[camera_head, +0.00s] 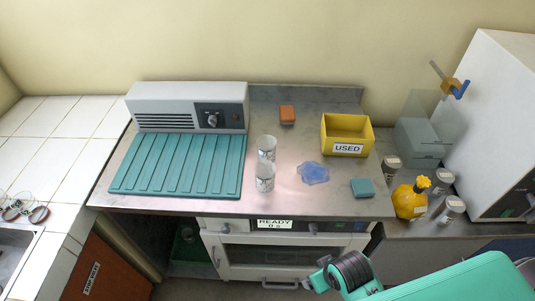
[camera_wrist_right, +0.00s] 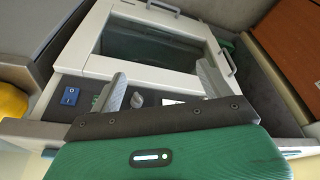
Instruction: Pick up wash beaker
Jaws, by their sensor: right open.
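Two clear glass beakers stand upright on the grey metal bench in the head view, a rear beaker (camera_head: 266,147) and a front beaker (camera_head: 265,178). Both carry markings too small to read, so I cannot tell which is the wash beaker. My right gripper (camera_wrist_right: 163,85) is open and empty in the right wrist view, its two grey fingers apart before the incubator front. In the head view my right arm comes in at the lower right, below and in front of the bench edge, apart from the beakers. My left gripper is not in view.
A teal ribbed mat (camera_head: 180,165) lies left of the beakers. A blue translucent piece (camera_head: 313,173), teal block (camera_head: 362,188) and yellow USED bin (camera_head: 347,135) are to the right. A yellow bottle (camera_head: 409,201) stands farther right. The incubator (camera_head: 280,258) is below the bench.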

